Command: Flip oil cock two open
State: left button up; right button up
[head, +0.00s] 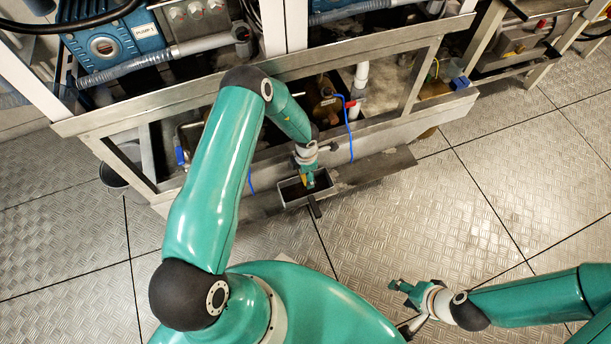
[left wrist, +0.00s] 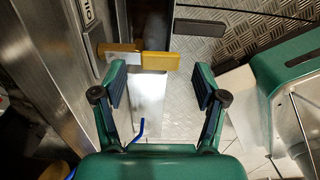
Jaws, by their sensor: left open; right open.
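My left gripper (head: 308,180) is over the front of the steel frame, above a small grey tray, in the head view. In the left wrist view it (left wrist: 160,92) is open, with nothing between its fingers. A yellow lever-like piece (left wrist: 160,61) lies just beyond the fingertips, apart from them. A brownish-yellow piece (left wrist: 116,47) is beside it, at the steel post. I cannot tell for certain which piece belongs to oil cock two, and no cock body is clear. My right gripper (head: 404,291) is open and empty over the floor, at lower right.
The grey tray (head: 283,193) has a dark handle (head: 315,208) on its front. A steel frame rail (head: 375,133) runs behind it. A blue hose (head: 348,135) hangs near a red handle (head: 350,104). A bucket (head: 114,178) stands at left. The plate floor (head: 470,200) at right is clear.

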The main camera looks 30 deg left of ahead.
pick_arm(q)
notch_tip(320, 180, up, 10)
dwell(0.3)
dwell(0.4)
